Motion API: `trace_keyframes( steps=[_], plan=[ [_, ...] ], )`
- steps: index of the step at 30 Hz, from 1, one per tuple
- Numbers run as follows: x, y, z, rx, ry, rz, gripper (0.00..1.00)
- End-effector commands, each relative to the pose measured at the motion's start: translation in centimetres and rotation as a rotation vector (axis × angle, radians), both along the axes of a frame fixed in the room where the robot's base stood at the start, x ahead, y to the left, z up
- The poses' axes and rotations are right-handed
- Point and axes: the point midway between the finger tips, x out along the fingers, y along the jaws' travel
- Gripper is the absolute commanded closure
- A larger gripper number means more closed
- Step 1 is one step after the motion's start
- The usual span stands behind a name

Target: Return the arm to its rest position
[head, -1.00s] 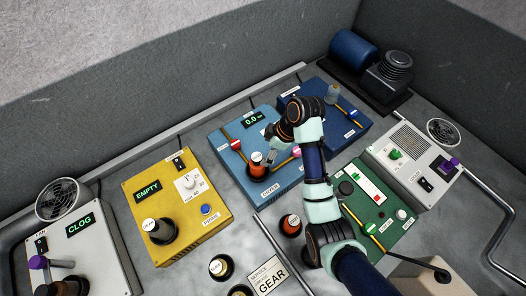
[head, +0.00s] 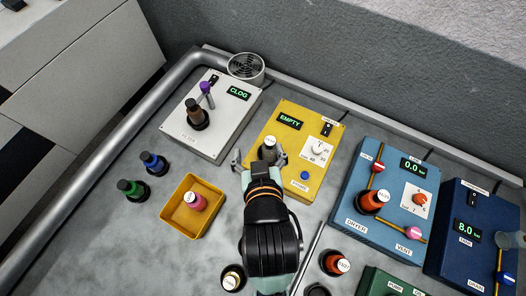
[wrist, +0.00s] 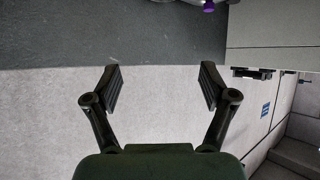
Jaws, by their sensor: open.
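My gripper (head: 260,160) is open in the head view, its two fingers spread in front of the lower left part of the yellow EMPTY unit (head: 298,168). A dark bottle with a pale cap (head: 269,147) on that unit appears between the fingers there. The wrist view shows my gripper (wrist: 162,85) with its fingers wide apart and nothing between them. My forearm runs down to the bottom of the head view and covers part of the bench.
Left are the white CLOG unit (head: 222,136), a yellow tray (head: 172,222) with a pink-capped bottle, and green (head: 131,188) and blue-capped (head: 152,163) bottles. Right are the blue DRYER unit (head: 350,190) and navy tank unit (head: 450,245).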

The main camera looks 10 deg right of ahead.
Motion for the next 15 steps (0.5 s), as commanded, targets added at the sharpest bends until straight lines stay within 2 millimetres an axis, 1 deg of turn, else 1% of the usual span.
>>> trace_keyframes(
  steps=[1,3,15],
  plan=[
    [-0.6,1.6,0.8,0.022,-0.033,0.014,0.17],
    [-1.0,2.5,1.6,0.043,-0.06,0.016,0.17],
    [-1.0,2.6,1.7,0.048,-0.064,0.015,0.17]
  ],
)
